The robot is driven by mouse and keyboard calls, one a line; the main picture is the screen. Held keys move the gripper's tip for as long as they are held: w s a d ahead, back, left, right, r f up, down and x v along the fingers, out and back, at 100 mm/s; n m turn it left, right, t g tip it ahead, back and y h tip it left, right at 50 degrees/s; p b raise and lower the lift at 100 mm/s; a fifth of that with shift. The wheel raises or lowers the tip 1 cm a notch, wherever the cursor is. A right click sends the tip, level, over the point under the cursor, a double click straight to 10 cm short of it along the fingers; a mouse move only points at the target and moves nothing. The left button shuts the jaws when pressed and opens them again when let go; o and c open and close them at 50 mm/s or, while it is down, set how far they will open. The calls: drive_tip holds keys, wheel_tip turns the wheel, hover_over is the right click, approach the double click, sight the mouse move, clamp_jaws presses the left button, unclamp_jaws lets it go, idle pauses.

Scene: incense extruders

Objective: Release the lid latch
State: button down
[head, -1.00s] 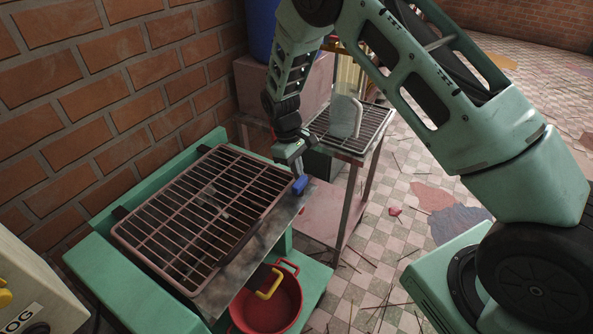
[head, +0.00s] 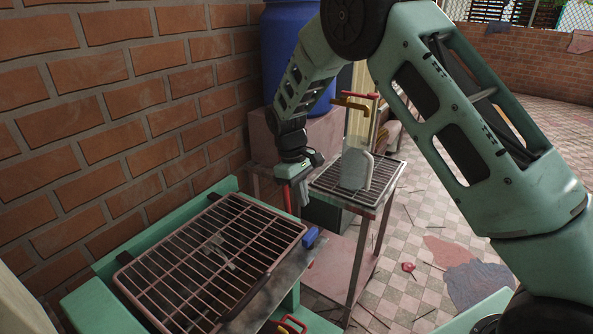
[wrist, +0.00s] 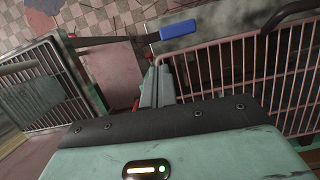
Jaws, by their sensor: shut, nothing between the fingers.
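A barred pink metal lid (head: 215,262) lies flat over the green machine at the lower left; it also shows at the right in the wrist view (wrist: 285,75). A blue-gripped handle (head: 309,238), likely the latch, sits at its right corner. In the wrist view the blue grip (wrist: 192,30) lies beyond my fingertips, slightly to the right, with a dark bar running left from it. My gripper (head: 298,198) is shut and empty, pointing down above and behind the blue handle, apart from it. In the wrist view its grey fingers (wrist: 158,88) are together.
A pink rack table (head: 395,172) behind holds a pale upright piece (head: 354,168). A blue barrel (head: 290,60) and brick wall (head: 120,110) bound the back and left. A red pot (head: 290,325) shows at the bottom edge. Tiled floor at the right is mostly open.

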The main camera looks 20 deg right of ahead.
drive_tip(key=b+v, duration=0.1)
drive_tip(key=v, duration=0.8)
drive_tip(key=s+a+r+t+y, duration=0.1)
drive_tip(key=s+a+r, duration=0.1)
drive_tip(key=s+a, duration=0.55)
drive_tip(key=s+a+r+y, duration=0.15)
drive_tip(key=s+a, duration=0.25)
drive_tip(key=s, duration=0.7)
drive_tip(key=s+f+n+t, duration=0.1)
drive_tip(key=s, duration=1.6)
drive_tip(key=shift+d+n, duration=0.3)
drive_tip(key=shift+d, duration=0.05)
drive_tip(key=shift+f+h, duration=0.1)
drive_tip(key=shift+h, duration=0.15)
